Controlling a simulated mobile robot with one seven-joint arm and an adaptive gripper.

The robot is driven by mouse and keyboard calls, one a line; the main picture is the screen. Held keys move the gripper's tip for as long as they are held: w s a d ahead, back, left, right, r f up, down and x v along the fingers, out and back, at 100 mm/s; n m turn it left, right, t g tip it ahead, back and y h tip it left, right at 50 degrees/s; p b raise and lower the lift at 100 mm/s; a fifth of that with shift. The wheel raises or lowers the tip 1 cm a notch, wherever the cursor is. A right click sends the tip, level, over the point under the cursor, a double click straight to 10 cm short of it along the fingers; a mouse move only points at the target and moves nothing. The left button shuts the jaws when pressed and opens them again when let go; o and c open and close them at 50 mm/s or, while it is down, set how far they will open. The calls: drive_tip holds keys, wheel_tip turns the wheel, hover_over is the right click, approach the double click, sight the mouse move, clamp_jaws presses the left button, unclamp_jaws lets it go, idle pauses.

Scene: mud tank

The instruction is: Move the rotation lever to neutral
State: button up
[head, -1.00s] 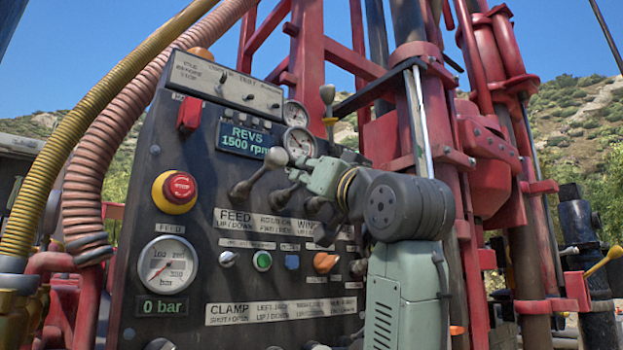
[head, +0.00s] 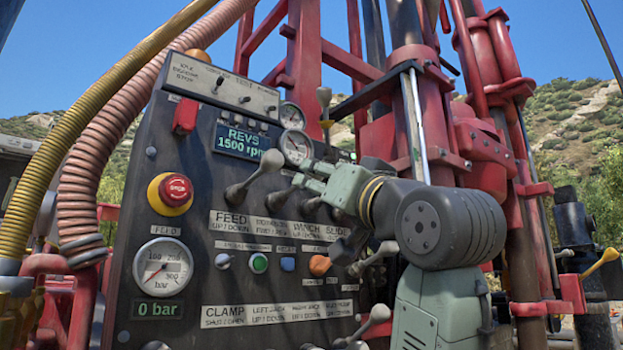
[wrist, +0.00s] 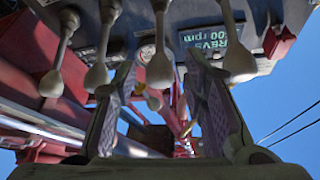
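The rotation lever (head: 280,197) is the second in the upper row on the dark control panel, right of the feed lever (head: 258,174). Its upper end is hidden by my gripper (head: 303,175) in the head view. In the wrist view my gripper (wrist: 159,62) is open, one finger on each side of a pale lever knob (wrist: 160,72), which looks like the rotation lever's. I cannot tell whether either finger touches it. The feed lever's knob (wrist: 239,62) is outside the right finger.
Other lever knobs, one near (wrist: 97,77) and one further left (wrist: 50,84), stand close to the left finger. An emergency stop (head: 176,190), a pressure gauge (head: 163,267) and lower levers (head: 376,316) crowd the panel. Red rig masts (head: 430,120) rise behind my arm.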

drive_tip(key=v, duration=0.6)
drive_tip(key=shift+s+d+f, duration=0.1)
idle(0.4)
